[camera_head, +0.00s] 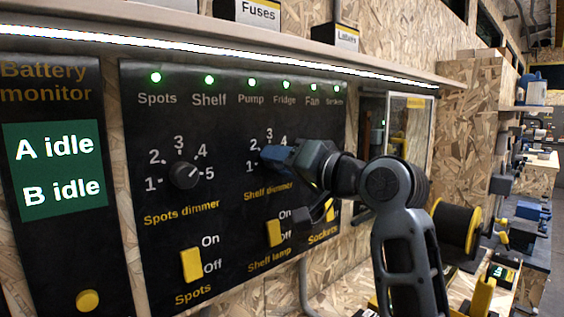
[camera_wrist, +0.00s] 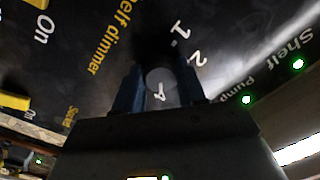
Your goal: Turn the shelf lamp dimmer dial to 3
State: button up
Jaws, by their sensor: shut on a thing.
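The shelf dimmer dial (camera_wrist: 160,80) shows in the wrist view as a grey round knob between two blue fingers. My gripper (camera_wrist: 158,90) is shut on this dial, one finger on each side. In the head view my gripper (camera_head: 276,156) is at the shelf dimmer scale on the black panel (camera_head: 230,130) and covers the dial. The marks 1, 2, 3 and 4 show around it; 5 is hidden. A small white mark shows by the knob in the wrist view, but I cannot tell where the dial points.
The spots dimmer dial (camera_head: 186,175) is to the left. Yellow switches for spots (camera_head: 191,265) and shelf lamp (camera_head: 273,233) sit below the dials. A lit shelf edge (camera_head: 230,62) runs above the panel. The battery monitor (camera_head: 55,175) is at far left.

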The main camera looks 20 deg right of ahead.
jog(key=shift+c, duration=1.1)
jog(key=shift+n+b, duration=0.45)
jog(key=shift+n, duration=4.35)
jog(key=o, duration=1.1)
jog(key=shift+c, duration=0.2)
